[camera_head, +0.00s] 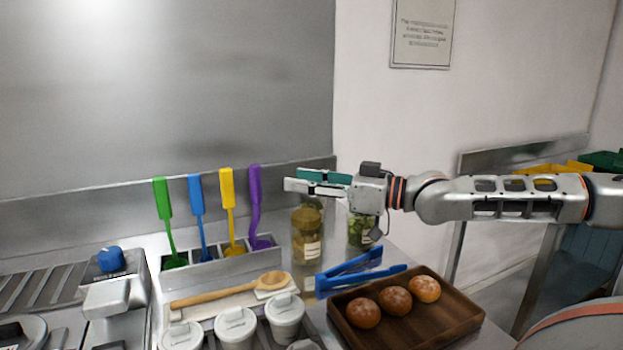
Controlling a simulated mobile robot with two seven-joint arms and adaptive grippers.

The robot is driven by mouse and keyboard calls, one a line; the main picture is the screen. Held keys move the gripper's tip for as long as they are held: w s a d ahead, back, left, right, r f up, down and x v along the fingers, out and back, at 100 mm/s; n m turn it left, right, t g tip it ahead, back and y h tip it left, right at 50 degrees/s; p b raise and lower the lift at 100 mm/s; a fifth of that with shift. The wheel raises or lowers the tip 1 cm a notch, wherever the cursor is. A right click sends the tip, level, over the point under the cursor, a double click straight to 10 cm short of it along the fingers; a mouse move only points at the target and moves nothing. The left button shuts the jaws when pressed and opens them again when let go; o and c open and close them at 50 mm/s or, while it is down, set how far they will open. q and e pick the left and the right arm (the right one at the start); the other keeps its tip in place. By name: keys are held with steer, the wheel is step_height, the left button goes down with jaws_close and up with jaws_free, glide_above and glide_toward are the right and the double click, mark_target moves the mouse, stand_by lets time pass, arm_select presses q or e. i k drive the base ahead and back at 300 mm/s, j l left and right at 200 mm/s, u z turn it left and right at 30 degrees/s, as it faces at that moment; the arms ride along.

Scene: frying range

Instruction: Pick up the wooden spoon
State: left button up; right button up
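The wooden spoon (228,290) lies on a pale rest on the steel counter, its bowl to the right and its handle to the left. My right gripper (304,182) comes in from the right, above and behind the spoon, level with the upper parts of the coloured utensils. Its two fingers point left with a narrow gap between them, and I see nothing held there. It is well clear of the spoon. My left gripper is out of view.
Green, blue, yellow and purple utensils stand in a metal holder (225,268). Jars (307,240) stand below my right gripper. Blue tongs (350,272) and a wooden tray (446,322) with three buns are to the right. Lidded white cups (236,328) stand in front of the spoon.

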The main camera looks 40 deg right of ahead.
mark_target(275, 279)
steer(key=k, duration=1.5)
